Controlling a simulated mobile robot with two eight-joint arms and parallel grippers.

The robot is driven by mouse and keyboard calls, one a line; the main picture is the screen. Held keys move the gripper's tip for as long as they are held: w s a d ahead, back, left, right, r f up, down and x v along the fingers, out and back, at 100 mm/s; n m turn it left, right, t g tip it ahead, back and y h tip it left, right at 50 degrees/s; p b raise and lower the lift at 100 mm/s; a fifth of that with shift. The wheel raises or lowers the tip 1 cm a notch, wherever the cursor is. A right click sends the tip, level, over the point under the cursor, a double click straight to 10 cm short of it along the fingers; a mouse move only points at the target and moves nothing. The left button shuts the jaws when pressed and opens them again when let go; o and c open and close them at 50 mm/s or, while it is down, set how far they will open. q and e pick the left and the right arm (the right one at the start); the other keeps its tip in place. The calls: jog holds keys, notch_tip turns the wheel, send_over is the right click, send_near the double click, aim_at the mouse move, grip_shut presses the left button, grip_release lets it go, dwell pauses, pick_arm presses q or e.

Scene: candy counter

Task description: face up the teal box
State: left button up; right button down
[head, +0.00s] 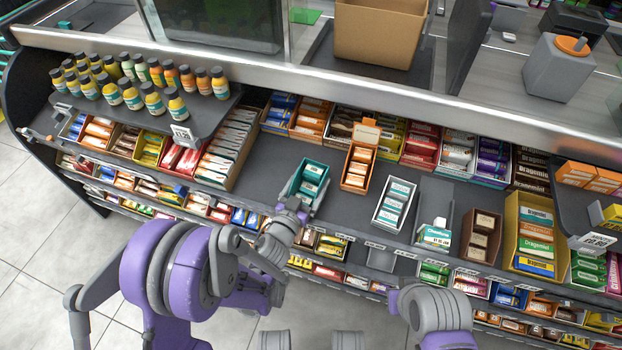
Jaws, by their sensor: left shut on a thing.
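The teal box (323,190) is an open display box on the grey shelf in the middle of the head view, with several small teal and white packs inside. It stands slightly turned, its near end towards me. My left gripper (296,204) is at its near left end and is shut on the box. My gripper and wrist hide part of that near end. Part of my right arm shows at the lower right, but its gripper cannot be made out.
An orange box (357,177) stands just right of the teal box, and a white-rimmed box (380,213) further right. Filled candy boxes line the back. A box of wrapped bars (239,168) stands to the left. Bare shelf (258,172) lies between it and the teal box.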

aim_at(303, 196)
pick_arm(q)
jog(key=shift+s+a+f+b, duration=0.2)
jog(key=shift+s+b, duration=0.2)
jog(key=shift+s, duration=0.2)
jog(key=o, duration=0.9)
jog(key=shift+s, duration=0.15)
jog(key=shift+b+v, duration=0.75)
jog(key=shift+v, duration=0.75)
jog(key=shift+b+v, duration=0.8)
jog(key=shift+v, duration=1.1)
